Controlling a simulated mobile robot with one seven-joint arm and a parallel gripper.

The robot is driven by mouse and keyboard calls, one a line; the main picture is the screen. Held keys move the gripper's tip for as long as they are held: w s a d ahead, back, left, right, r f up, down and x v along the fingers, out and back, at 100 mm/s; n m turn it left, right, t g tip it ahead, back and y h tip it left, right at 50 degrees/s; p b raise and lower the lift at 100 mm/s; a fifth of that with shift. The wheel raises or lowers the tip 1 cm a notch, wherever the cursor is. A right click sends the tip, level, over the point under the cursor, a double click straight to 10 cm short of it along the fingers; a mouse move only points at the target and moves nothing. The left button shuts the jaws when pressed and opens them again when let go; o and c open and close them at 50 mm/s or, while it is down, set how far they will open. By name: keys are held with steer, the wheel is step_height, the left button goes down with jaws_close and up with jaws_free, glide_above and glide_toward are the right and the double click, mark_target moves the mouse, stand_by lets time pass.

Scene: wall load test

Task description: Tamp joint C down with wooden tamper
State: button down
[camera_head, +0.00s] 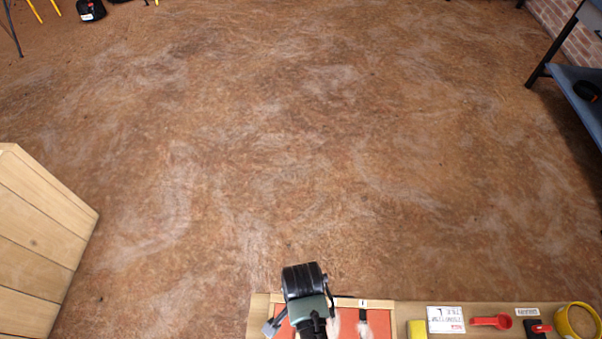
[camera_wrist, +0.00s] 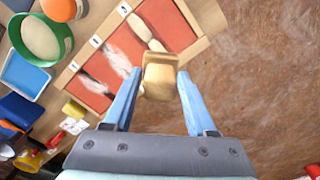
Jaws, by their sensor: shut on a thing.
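My gripper (camera_wrist: 160,76) is shut on the wooden tamper (camera_wrist: 161,80), a pale block held between the two blue fingertips. The tamper is over or beside the edge of a wood-framed board (camera_wrist: 198,46) with orange-red panels; I cannot tell whether it touches. Pale joints cross the board: a fuller cream strip (camera_wrist: 147,33) at the top and patchy white ones (camera_wrist: 118,58) lower down. Small labels stand along the frame, too small to read, so I cannot tell which is joint C. In the head view the board (camera_head: 379,320) is partly hidden by my wrist.
Beside the board are a yellow block (camera_head: 416,329), a white labelled card (camera_head: 446,319), a red scoop (camera_head: 491,321) and a yellow ring-shaped item (camera_head: 577,321). The wrist view shows a green-rimmed bowl (camera_wrist: 68,48) and a blue tray (camera_wrist: 25,76). Open brown floor lies beyond.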

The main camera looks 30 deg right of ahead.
steer(key=shift+f+b, duration=3)
steer(key=shift+b, duration=0.2)
steer(key=shift+s+f, duration=0.1)
steer(key=shift+f, duration=0.45)
stand_by(0.3)
step_height(320, 180, up, 7)
steer(key=p, duration=0.8)
steer(key=shift+r, duration=0.15)
stand_by(0.6)
